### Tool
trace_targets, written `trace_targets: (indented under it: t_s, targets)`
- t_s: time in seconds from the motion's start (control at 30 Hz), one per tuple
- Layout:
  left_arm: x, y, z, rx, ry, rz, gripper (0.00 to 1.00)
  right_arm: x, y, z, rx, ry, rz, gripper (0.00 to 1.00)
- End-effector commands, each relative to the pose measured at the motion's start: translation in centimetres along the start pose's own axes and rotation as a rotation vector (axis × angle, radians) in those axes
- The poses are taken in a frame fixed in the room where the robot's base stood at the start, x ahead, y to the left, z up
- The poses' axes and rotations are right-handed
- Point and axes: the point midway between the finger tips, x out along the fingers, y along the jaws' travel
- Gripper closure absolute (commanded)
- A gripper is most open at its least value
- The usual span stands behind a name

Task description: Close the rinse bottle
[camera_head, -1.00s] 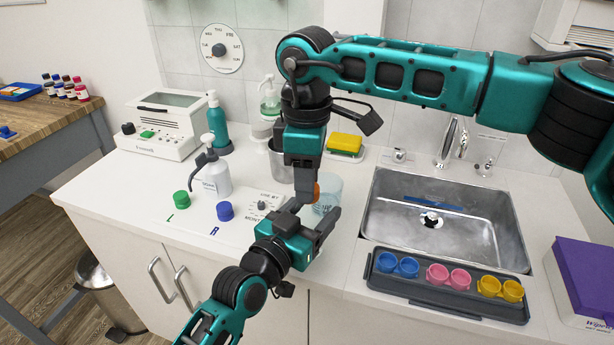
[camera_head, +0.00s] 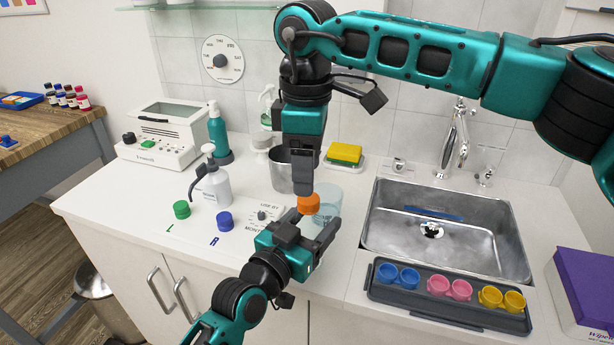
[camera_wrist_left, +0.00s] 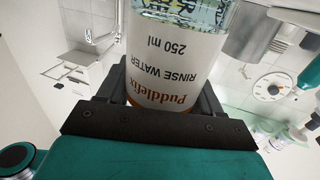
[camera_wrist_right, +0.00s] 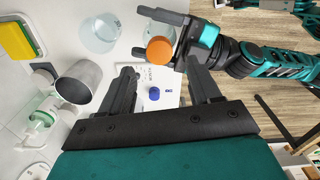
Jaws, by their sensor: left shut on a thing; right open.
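My left gripper (camera_head: 316,228) is shut on the rinse bottle (camera_wrist_left: 180,55), a clear bottle with a white "Puddlefix RINSE WATER 250 ml" label, upside down in the left wrist view. In the head view, the left gripper hides most of the bottle. An orange cap (camera_head: 309,204) shows at its top, above the left fingers. The cap also shows in the right wrist view (camera_wrist_right: 160,48), beside the left fingers. I cannot tell how tightly it sits. My right gripper (camera_head: 303,186) points down above the cap, open and empty. Its fingers (camera_wrist_right: 160,82) are apart from the cap.
A clear beaker (camera_head: 328,196) stands close behind the bottle, with a metal cup (camera_head: 281,172) nearby. The sink (camera_head: 445,215) and a tray of cups (camera_head: 420,303) are at the right.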

Motion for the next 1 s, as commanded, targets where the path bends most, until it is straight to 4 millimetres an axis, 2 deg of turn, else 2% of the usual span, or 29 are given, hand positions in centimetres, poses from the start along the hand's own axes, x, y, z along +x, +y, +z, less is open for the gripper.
trace_targets:
  t_s: [0.13, 0.2, 0.27, 0.43, 0.57, 1.0]
  targets:
    - [0.0, 0.0, 0.1, 0.000, -0.002, 0.000, 1.00, 0.0, 0.0, 0.0, 0.000, 0.000, -0.001, 0.38]
    - [0.0, 0.0, 0.1, 0.000, -0.002, 0.000, 1.00, 0.1, 0.0, 0.0, -0.001, 0.000, -0.001, 0.42]
    - [0.0, 0.0, 0.1, 0.000, -0.002, 0.000, 1.00, 0.1, 0.0, 0.0, -0.010, 0.000, -0.001, 0.42]
    - [0.0, 0.0, 0.1, 0.000, -0.002, 0.000, 1.00, -0.1, 0.0, 0.0, -0.142, 0.000, 0.000, 0.42]
    - [0.0, 0.0, 0.1, 0.000, -0.002, 0.000, 1.00, -0.3, 0.0, 0.0, -0.353, 0.000, 0.000, 0.42]
    - [0.0, 0.0, 0.1, 0.000, -0.001, 0.000, 1.00, -1.1, 0.0, 0.0, -1.194, 0.000, 0.000, 0.42]
